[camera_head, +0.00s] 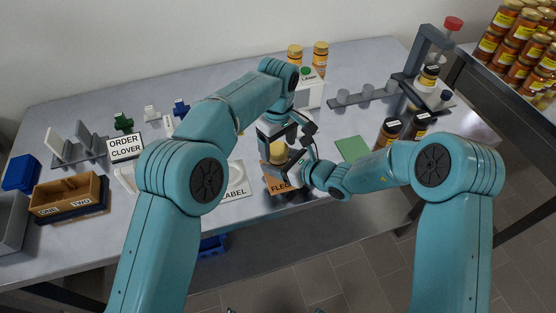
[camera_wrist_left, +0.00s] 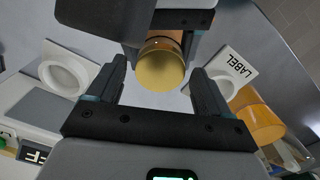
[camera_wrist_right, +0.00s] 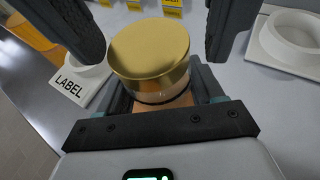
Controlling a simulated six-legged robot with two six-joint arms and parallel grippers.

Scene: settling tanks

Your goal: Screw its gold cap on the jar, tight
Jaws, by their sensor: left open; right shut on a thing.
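The gold cap (camera_head: 278,151) sits on top of the jar, whose glass (camera_wrist_right: 165,98) shows as a thin band beneath it in the right wrist view. Whether the cap is fully seated I cannot tell. My right gripper (camera_wrist_right: 158,95) is shut on the jar below the cap. My left gripper (camera_wrist_left: 158,85) is open, with one finger on each side of the cap (camera_wrist_left: 160,68) and a visible gap on both sides. Its dark fingers also show beside the cap (camera_wrist_right: 150,48) in the right wrist view. Most of the jar is hidden by my grippers.
A white ring holder with a LABEL sign (camera_head: 236,194) stands left of the jar. A green mat (camera_head: 352,148) and dark jars (camera_head: 389,132) are to the right. A grey stand with a red knob (camera_head: 453,23) is at the right; a brown compartment tray (camera_head: 68,194) is far left.

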